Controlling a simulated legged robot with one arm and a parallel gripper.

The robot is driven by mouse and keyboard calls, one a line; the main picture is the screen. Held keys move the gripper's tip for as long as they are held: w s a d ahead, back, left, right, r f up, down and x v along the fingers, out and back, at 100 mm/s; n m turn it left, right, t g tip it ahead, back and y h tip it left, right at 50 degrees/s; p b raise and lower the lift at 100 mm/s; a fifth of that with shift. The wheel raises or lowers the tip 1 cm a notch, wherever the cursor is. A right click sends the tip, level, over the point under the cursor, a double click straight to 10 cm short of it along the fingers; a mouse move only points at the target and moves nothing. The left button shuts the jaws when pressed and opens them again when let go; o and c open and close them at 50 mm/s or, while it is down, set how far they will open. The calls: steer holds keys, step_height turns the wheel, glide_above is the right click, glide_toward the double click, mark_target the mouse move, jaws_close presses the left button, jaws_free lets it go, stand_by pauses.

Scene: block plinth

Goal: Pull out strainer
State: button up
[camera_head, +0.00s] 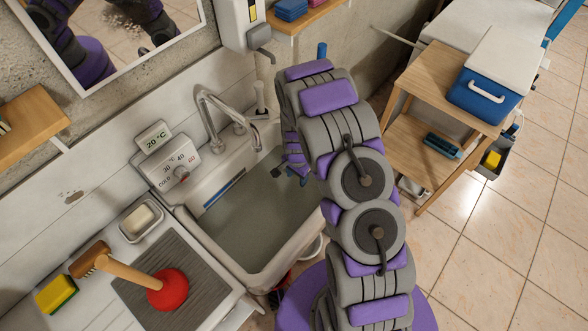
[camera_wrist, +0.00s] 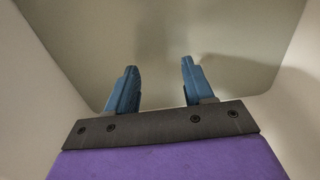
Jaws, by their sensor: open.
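The sink (camera_head: 290,240) holds murky grey-green water (camera_head: 245,215). I cannot make out a strainer in either view; the sink bottom is hidden by the cloudy water, and my arm covers part of the basin's right side. My gripper (camera_head: 291,173) is over the back right part of the sink, partly hidden by my arm. In the wrist view my gripper (camera_wrist: 160,68) points into the basin, its two blue fingers apart with nothing between them. The pale basin walls rise on both sides of it.
A faucet (camera_head: 209,105) stands at the sink's back, left of my arm. A temperature dial (camera_head: 180,172) is at the left. A red plunger (camera_head: 168,290), soap dish (camera_head: 141,218) and sponge (camera_head: 57,294) lie on the left counter. A wooden cart (camera_head: 420,150) with a cooler stands right.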

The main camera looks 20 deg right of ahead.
mark_target(298, 183)
steer(key=f, duration=0.5)
steer(key=shift+d+f+b, duration=0.1)
steer(key=shift+d+b, duration=0.3)
steer(key=shift+a+f, duration=0.4)
steer(key=shift+a, duration=0.3)
steer(key=shift+d, duration=0.65)
steer(key=shift+c, duration=1)
steer(key=c, duration=0.3)
steer(key=shift+a, duration=0.45)
jaws_close()
steer(key=shift+c, duration=1.1)
jaws_free()
steer(key=shift+d, duration=0.25)
jaws_close()
